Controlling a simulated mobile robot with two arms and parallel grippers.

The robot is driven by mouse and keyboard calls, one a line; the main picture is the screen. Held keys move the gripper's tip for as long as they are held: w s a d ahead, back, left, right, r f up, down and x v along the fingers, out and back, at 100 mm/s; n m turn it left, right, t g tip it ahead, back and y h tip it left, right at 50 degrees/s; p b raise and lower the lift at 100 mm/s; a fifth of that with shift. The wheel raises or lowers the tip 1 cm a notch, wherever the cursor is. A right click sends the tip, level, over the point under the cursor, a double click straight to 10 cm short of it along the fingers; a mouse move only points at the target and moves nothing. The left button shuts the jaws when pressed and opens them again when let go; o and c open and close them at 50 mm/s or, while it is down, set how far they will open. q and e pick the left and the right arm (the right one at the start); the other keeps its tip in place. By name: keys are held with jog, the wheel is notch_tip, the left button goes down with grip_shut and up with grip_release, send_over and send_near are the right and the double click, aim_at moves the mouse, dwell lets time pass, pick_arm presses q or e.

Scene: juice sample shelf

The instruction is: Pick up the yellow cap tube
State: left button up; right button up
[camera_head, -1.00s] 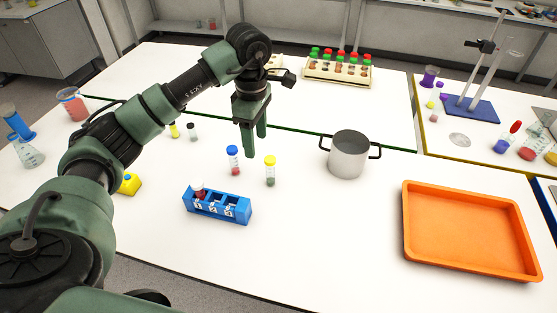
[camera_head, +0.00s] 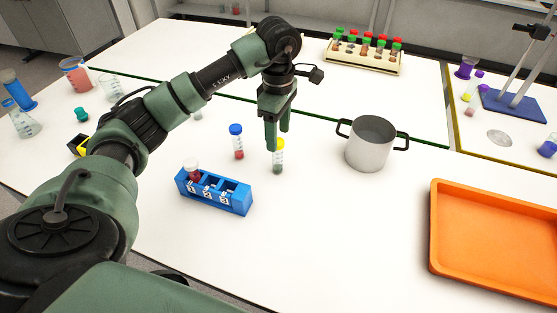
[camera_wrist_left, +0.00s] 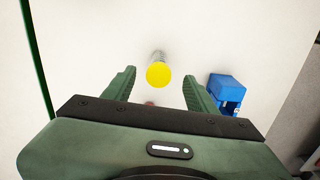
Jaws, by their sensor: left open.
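The yellow cap tube (camera_head: 278,160) stands upright on the white table, to the right of the blue rack. My left gripper (camera_head: 277,142) is open above it, pointing down, and its fingers partly hide the yellow cap. In the left wrist view the yellow cap (camera_wrist_left: 159,75) shows from above, just beyond and between the two open fingertips (camera_wrist_left: 158,82). Nothing is between the fingers' pads that I can see held. My right gripper does not show.
A blue cap tube (camera_head: 237,141) stands just left of the yellow one. A metal pot (camera_head: 369,146) is to the right. An orange tray (camera_head: 490,290) lies at the right front.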

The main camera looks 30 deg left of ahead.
aim_at(278, 152)
pick_arm(q)
jog(key=shift+f, duration=0.45)
notch_tip(278, 152, down, 5)
jog(key=p, duration=0.3)
jog(key=shift+a+f, duration=0.1)
jog(key=shift+f, duration=0.65)
grip_shut()
